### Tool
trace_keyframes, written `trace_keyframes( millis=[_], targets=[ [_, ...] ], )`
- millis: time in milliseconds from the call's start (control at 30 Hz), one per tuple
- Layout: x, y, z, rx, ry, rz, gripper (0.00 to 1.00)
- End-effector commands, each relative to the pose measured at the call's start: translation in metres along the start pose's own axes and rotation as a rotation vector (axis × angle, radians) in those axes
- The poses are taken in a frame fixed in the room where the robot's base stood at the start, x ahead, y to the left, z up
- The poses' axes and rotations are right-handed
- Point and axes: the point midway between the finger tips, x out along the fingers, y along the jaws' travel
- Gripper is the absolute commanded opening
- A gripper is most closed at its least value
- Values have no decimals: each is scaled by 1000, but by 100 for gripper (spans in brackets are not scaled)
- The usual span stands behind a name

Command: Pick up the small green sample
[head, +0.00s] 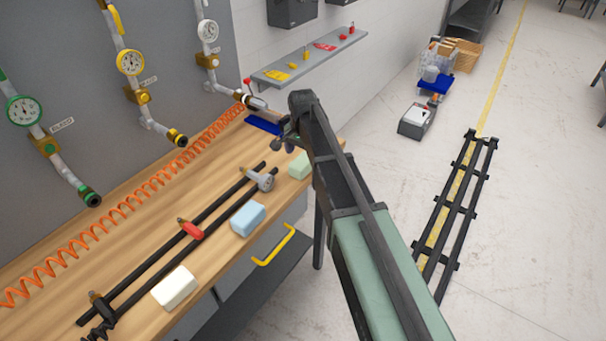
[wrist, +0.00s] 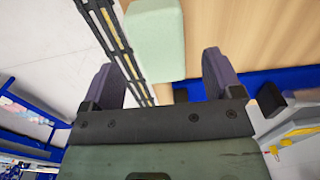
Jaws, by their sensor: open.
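The small green sample (head: 300,166) is a pale green block on the wooden bench, near its front edge at the far end. It also shows in the wrist view (wrist: 154,40), at the top middle, ahead of the space between my fingers. My gripper (wrist: 162,75) is open and empty, with its two dark fingers apart and neither touching the block. In the head view my arm reaches over the bench's far end, and the gripper's fingers are mostly hidden behind it.
A blue block (head: 247,218) and a white block (head: 174,288) sit along the bench's front edge. Black rails (head: 180,240) with a red clamp (head: 192,230) and a grey gauge (head: 262,180) lie behind them. An orange coiled hose (head: 130,195) runs along the back. A blue tray (head: 264,123) is at the far end.

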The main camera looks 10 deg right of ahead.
Motion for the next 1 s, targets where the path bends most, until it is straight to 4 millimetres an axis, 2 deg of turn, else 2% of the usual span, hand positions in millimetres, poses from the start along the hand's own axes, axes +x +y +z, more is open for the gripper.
trace_keyframes(
  millis=[133,300,367,600,667,933,1000],
  targets=[
    [9,0,0,0,0,0,85],
    [45,-1,0,-1,0,0,85],
    [53,-1,0,-1,0,0,85],
    [50,-1,0,-1,0,0,85],
    [49,-1,0,-1,0,0,77],
    [49,-1,0,-1,0,0,36],
    [49,-1,0,-1,0,0,33]
  ],
)
